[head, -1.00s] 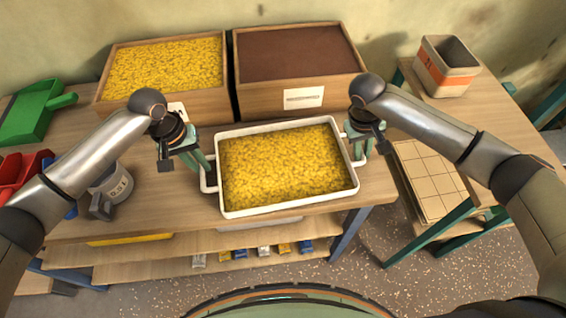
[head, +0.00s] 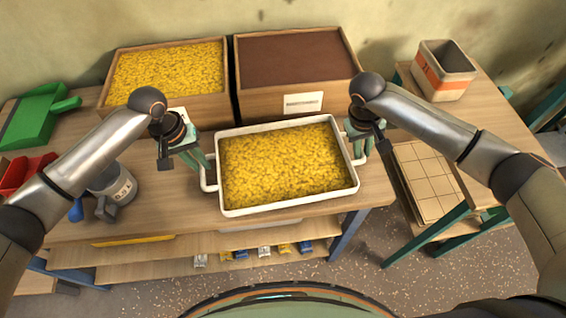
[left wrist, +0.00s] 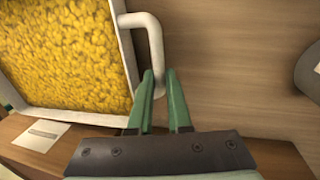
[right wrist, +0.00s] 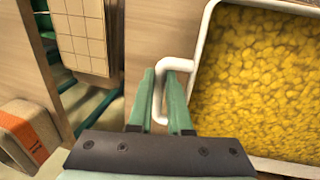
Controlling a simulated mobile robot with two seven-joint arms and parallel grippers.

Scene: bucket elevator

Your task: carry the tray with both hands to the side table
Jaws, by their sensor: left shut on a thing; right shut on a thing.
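The white tray (head: 292,203) is full of yellow pieces and looks level over the front of the workbench (head: 160,215). My left gripper (head: 205,164) is shut on its left handle, which also shows between the fingers in the left wrist view (left wrist: 158,78). My right gripper (head: 358,150) is shut on its right handle, seen between the fingers in the right wrist view (right wrist: 165,78). I cannot tell how high the tray is above the bench. The side table (head: 495,112) with a wooden top and green legs stands to the right.
Two wooden crates stand behind the tray, one with yellow pieces (head: 165,75) and one with brown material (head: 295,57). An orange-striped bin (head: 443,70) stands on the side table's back part. A grey jug (head: 115,190) and red bin (head: 25,172) are at left. A gap separates the tables.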

